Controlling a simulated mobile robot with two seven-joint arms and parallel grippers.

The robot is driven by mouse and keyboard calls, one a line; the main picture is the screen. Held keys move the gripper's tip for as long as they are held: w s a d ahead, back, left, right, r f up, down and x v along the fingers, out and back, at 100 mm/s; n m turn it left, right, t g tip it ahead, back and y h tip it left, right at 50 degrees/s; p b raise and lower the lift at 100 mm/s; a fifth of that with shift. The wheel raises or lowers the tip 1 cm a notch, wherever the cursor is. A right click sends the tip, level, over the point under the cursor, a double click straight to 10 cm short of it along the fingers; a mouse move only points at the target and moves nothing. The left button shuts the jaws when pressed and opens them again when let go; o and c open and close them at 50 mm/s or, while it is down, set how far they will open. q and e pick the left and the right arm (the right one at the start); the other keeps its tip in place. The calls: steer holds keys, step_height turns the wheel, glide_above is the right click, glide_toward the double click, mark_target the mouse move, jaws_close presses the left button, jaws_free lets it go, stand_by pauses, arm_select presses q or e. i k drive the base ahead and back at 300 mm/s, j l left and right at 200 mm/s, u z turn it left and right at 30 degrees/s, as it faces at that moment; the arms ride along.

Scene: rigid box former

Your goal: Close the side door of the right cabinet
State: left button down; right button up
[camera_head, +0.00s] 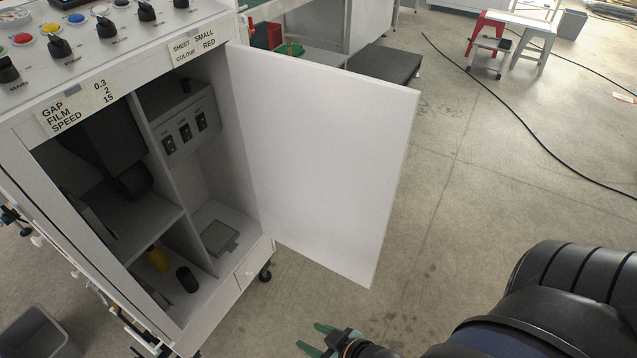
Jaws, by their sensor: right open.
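The right cabinet (232,276) stands at the left with its inside exposed. Its white side door (325,155) is swung wide open, hinged at the cabinet's right edge and reaching out to the right over the floor. My right gripper (312,340) is at the bottom edge of the view, with green fingertips spread apart and nothing between them. It is below the door's lower edge in the picture and appears apart from it. My right arm comes in from the lower right. My left gripper is not in view.
Inside the cabinet are shelves, a switch panel (186,128), a yellow item (158,260) and a dark cylinder (187,279). A control panel with knobs tops it. A grey bin (35,335) stands lower left.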

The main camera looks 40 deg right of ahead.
mark_target(325, 147)
steer(key=k+l+u, duration=0.15)
steer(key=l, duration=0.3)
steer(key=k+l+u, duration=0.15)
steer(key=l, duration=0.3)
steer(key=k+l+u, duration=0.2)
steer(key=l, duration=0.2)
steer(key=k+l+u, duration=0.15)
steer(key=l, duration=0.25)
steer(key=k+l+u, duration=0.15)
steer(key=l, duration=0.3)
steer(key=l+u, duration=0.15)
steer(key=l, duration=0.3)
steer(key=i+l+u, duration=0.2)
steer(key=l, duration=0.65)
steer(key=l+u, duration=0.15)
steer(key=l, duration=0.65)
steer(key=k+j+u, duration=0.1)
steer(key=k, duration=0.3)
